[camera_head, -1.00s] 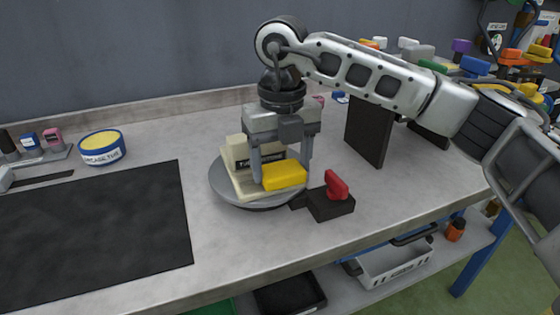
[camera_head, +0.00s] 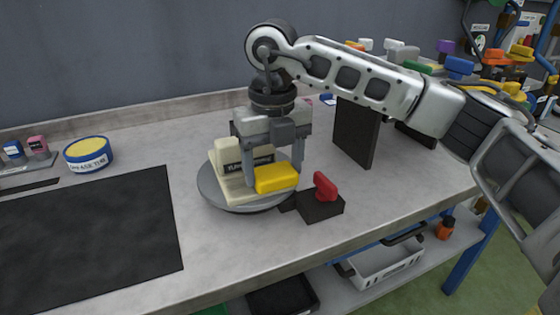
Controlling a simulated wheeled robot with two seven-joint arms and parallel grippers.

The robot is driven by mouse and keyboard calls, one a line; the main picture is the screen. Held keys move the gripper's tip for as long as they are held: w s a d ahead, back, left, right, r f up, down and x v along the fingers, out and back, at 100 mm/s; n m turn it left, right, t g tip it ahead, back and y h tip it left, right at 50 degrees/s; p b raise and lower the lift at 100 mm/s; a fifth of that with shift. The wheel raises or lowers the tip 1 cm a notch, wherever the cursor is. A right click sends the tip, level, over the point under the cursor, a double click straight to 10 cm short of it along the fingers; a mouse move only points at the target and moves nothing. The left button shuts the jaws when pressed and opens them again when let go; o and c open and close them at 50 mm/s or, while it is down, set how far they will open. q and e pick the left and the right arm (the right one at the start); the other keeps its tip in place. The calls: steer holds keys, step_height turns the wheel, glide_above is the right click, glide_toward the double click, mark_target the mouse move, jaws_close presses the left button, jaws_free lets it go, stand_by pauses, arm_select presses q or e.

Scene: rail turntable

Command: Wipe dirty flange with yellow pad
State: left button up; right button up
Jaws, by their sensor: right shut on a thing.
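My right gripper (camera_head: 275,172) points down over the turntable and is shut on the yellow pad (camera_head: 277,179). The pad is at the front right of a cream block-like flange part (camera_head: 231,172) with a dark label. It looks close to or against that part, but I cannot tell whether they touch. The part sits on a round grey turntable plate (camera_head: 212,195). No dirt can be made out on the visible faces. The gripper and pad hide some of the part's right side. My left gripper is not in view.
A black block with a red knob (camera_head: 325,186) stands right beside the plate. A dark upright panel (camera_head: 355,134) is behind it. A grease tin (camera_head: 89,154) and a black mat (camera_head: 90,240) are at left. Colourful items crowd the back right. Bench between mat and plate is clear.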

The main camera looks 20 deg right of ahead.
mark_target(236, 193)
steer(key=shift+a+f, duration=0.15)
steer(key=shift+a, duration=0.2)
steer(key=shift+s+a, duration=0.1)
steer(key=shift+a, duration=0.1)
steer(key=shift+a, duration=0.85)
steer(key=shift+a+r+p, duration=0.25)
steer(key=shift+a+p, duration=0.05)
steer(key=shift+a, duration=0.6)
steer(key=shift+a+f, duration=0.1)
steer(key=shift+a, duration=1)
